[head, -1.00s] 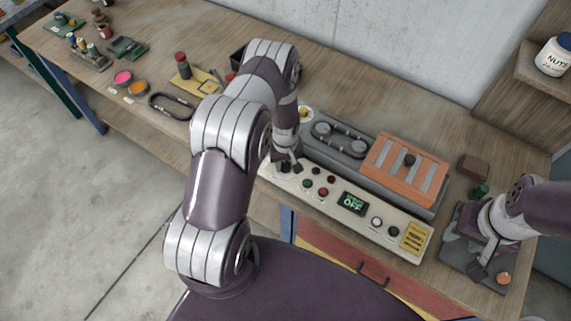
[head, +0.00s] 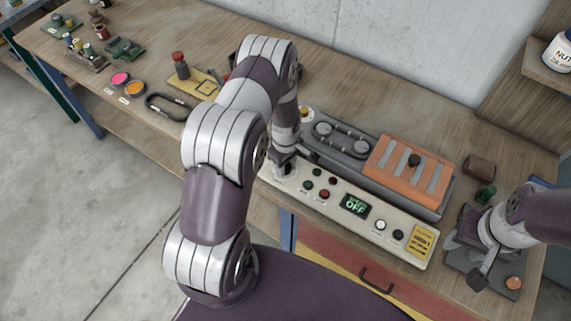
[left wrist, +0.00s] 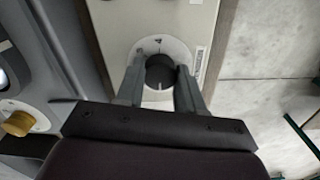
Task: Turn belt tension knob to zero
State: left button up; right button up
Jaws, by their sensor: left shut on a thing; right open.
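The belt tension knob (left wrist: 160,74) is a dark round knob with a white pointer line, on a pale dial of the control panel. In the left wrist view my left gripper (left wrist: 161,75) is shut on it, one finger on each side. The knob's line points toward the bottom of that picture. In the head view my left gripper (head: 285,170) is at the left end of the cream control panel (head: 330,211), and my arm hides most of the knob. My right gripper (head: 476,268) is open above the dark plate at the right.
A brown block (head: 479,166) and a green object (head: 486,194) are near my right arm.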

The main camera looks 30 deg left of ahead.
aim_at(286, 166)
dwell(0.4)
pick_arm(q)
jog(key=o, duration=1)
jog(key=shift+o, duration=0.2)
jog(key=shift+r, duration=0.1)
jog(key=shift+w+r, duration=0.1)
jog(key=shift+r, duration=0.15)
notch_tip(286, 166, up, 12)
jog(key=b, duration=0.3)
